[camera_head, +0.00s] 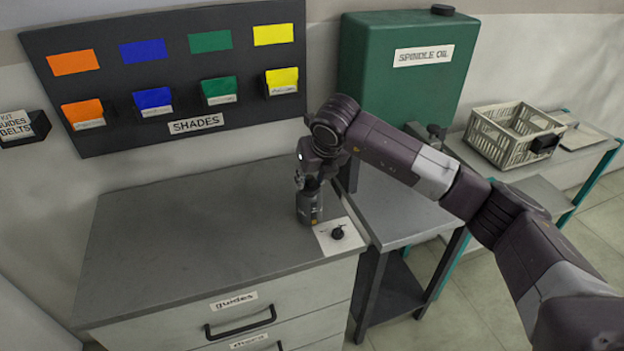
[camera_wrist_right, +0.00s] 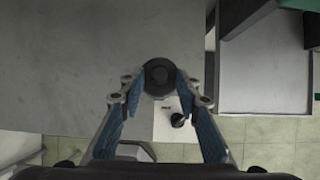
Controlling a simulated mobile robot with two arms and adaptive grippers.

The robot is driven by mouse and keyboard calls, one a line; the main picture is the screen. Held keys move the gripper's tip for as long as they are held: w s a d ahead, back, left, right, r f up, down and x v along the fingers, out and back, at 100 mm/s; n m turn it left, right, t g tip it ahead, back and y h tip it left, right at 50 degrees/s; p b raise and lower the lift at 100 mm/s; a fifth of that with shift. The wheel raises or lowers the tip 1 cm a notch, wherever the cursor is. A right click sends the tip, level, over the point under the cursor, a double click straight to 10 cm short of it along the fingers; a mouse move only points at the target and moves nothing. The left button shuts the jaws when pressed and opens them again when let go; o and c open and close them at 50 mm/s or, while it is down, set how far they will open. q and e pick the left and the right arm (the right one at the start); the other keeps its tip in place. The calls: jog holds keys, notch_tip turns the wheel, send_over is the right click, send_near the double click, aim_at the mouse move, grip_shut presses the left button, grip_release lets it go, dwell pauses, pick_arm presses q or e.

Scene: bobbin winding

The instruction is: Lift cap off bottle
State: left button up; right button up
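A grey bottle (camera_head: 311,210) stands upright near the right front corner of the grey cabinet top. My right gripper (camera_head: 305,182) points down over it. In the right wrist view, the bottle's round dark top (camera_wrist_right: 158,77) lies between the fingertips of my right gripper (camera_wrist_right: 161,83). The fingertips are close on both sides of it; I cannot tell whether they press on it, nor make out a separate cap. A small black round part (camera_head: 337,233) sits on a white card (camera_head: 350,243) beside the bottle. My left gripper is not in view.
A lower grey side table (camera_head: 405,215) stands right of the cabinet, with a green spindle oil tank (camera_head: 405,85) behind. A cream crate (camera_head: 490,135) is farther right. A dark shades board (camera_head: 180,75) hangs on the wall. The cabinet top (camera_head: 190,240) is clear to the left.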

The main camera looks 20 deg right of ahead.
jog(key=shift+c, duration=0.2)
grip_shut()
jog(key=shift+r+p, duration=0.75)
jog(key=shift+r, duration=1.55)
